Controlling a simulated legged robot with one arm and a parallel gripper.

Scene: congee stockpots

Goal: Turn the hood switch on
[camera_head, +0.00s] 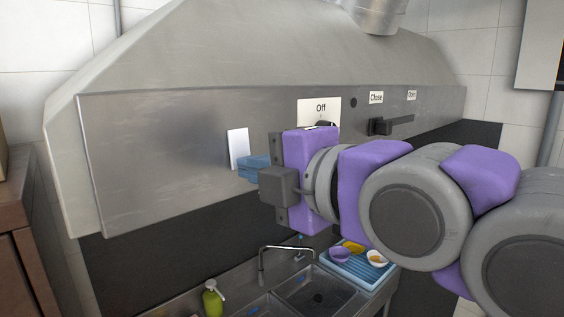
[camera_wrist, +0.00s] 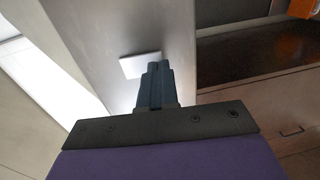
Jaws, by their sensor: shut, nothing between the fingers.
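The steel range hood (camera_head: 160,140) spans the head view. A sign reading "Off" (camera_head: 319,106) is on its front face, with a dark knob-like part (camera_head: 327,124) just below it, mostly hidden behind my arm. To the left, a small blank white plate (camera_head: 238,149) is on the same face. It also shows in the wrist view (camera_wrist: 138,65). My gripper (camera_head: 246,168) has blue fingers, shut and empty, just right of and below the white plate. In the wrist view the fingertips (camera_wrist: 158,66) are beside the plate; I cannot tell whether they touch it or the hood.
Right of the "Off" sign is a black lever (camera_head: 393,124) under "Close" (camera_head: 376,97) and "Open" (camera_head: 412,95) labels. Below are a sink (camera_head: 318,292) with a faucet (camera_head: 262,262), a green soap bottle (camera_head: 212,300) and a blue rack (camera_head: 358,268) with bowls.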

